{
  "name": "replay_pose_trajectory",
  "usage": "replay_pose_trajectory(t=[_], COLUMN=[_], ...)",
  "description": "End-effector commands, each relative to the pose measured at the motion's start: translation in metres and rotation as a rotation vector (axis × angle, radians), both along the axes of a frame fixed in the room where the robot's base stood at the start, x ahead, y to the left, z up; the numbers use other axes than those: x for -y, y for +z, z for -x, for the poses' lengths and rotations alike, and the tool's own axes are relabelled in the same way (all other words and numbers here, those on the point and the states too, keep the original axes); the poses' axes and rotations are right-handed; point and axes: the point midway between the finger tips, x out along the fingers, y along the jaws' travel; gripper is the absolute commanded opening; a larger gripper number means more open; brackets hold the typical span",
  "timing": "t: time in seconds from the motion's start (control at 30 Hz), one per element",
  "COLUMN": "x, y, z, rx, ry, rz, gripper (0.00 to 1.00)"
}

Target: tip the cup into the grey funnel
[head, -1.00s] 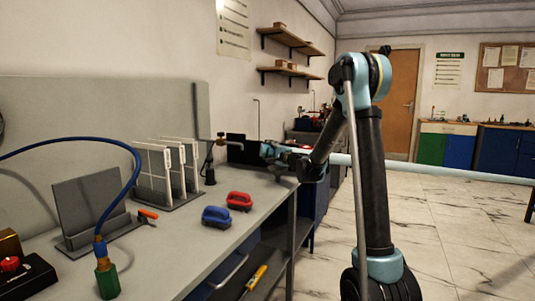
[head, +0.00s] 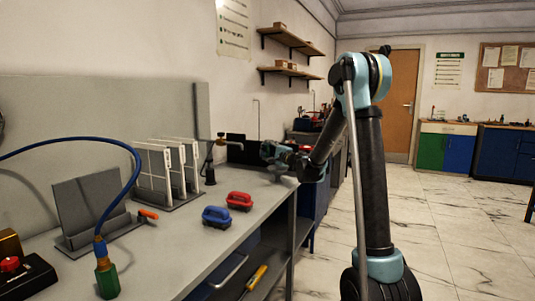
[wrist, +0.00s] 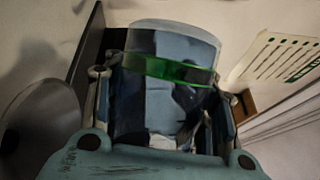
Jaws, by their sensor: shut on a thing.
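My gripper (head: 270,150) is over the far end of the bench in the head view. In the wrist view its two fingers stand on either side of a clear, bluish cup (wrist: 160,100) with a green band, and it is shut on the cup. The cup is too small to make out in the head view, and I cannot tell what is in it. A grey rounded shape (wrist: 42,125) at the left of the wrist view may be the grey funnel; its opening is not clear.
A blue-handled block (head: 216,217) and a red one (head: 239,201) lie on the bench (head: 185,245). A rack of white panels (head: 165,170) and a small tap stand (head: 210,165) are by the back. A blue hose (head: 128,160) arches at the left.

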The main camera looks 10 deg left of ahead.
Motion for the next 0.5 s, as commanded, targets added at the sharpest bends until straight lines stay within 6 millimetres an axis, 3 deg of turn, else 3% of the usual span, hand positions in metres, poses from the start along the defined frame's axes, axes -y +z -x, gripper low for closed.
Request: replay_pose_trajectory(t=[0.17, 0.5], x=[-0.001, -0.007], y=[-0.001, -0.014], z=[0.001, 0.006], rx=[0.007, 0.103], ry=[0.000, -0.001], rz=[0.018, 0.252], gripper=[0.22, 0.22])
